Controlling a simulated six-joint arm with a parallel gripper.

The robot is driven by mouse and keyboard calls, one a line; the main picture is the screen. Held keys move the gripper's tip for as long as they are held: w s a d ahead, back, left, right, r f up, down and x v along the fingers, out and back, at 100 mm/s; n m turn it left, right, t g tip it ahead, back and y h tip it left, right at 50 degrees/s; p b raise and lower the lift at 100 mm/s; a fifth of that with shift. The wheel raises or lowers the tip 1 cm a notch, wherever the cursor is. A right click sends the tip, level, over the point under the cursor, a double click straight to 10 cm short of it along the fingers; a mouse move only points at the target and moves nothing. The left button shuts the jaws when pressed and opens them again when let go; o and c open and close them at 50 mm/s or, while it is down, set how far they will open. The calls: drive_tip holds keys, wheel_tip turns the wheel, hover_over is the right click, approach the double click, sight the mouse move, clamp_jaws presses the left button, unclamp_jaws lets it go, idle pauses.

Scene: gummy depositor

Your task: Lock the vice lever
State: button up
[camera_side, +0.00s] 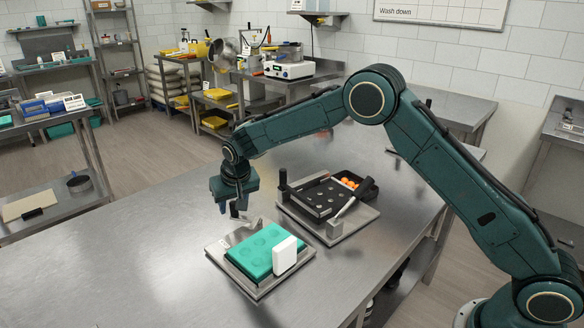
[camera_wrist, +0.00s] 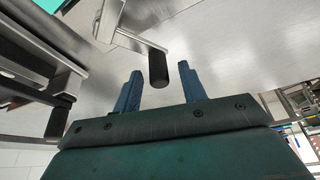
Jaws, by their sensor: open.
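The vice (camera_side: 262,288) is a metal plate at the front of the table in the side view. It bears a green mould (camera_side: 256,250) with round hollows; a white block (camera_side: 285,256) stands against the mould's right side. In the wrist view, the vice lever (camera_wrist: 128,40) is a metal bar ending in a black grip (camera_wrist: 157,66). My gripper (camera_wrist: 160,74) is open, and the black grip shows between its two blue fingers. I cannot tell whether they touch it. In the side view my gripper (camera_side: 234,207) is low at the mould's back left; the lever is partly hidden there.
Behind the vice stands a metal base (camera_side: 357,225) with a black holed tray (camera_side: 322,198), orange pieces (camera_side: 348,183) and a black-handled lever (camera_side: 364,188). A black handle also shows at left in the wrist view (camera_wrist: 58,117). The table (camera_side: 150,260) is clear left of the vice.

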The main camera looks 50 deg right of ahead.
clamp_jaws()
drive_tip(key=shift+s+a, duration=0.1)
idle(0.4)
drive_tip(key=n, duration=0.1)
drive_tip(key=s+a+n+y, duration=0.1)
drive_tip(key=n, duration=0.1)
drive_tip(key=shift+a, duration=0.1)
drive_tip(key=n, duration=0.1)
drive_tip(key=s+n+y, duration=0.1)
drive_tip(key=n, duration=0.1)
drive_tip(key=shift+s+a, duration=0.1)
drive_tip(key=shift+a, duration=0.3)
drive_tip(key=s+n+y, duration=0.1)
drive_tip(key=n, duration=0.2)
drive_tip(key=shift+s+a+n+y, duration=0.3)
drive_tip(key=shift+s+a+y, duration=0.05)
drive_tip(key=shift+y, duration=0.05)
drive_tip(key=shift+s+a+n+g+y, duration=0.1)
drive_tip(key=shift+s+n+g+y, duration=0.5)
drive_tip(key=shift+n, duration=0.7)
drive_tip(key=shift+s+h, duration=0.1)
drive_tip(key=shift+h, duration=0.2)
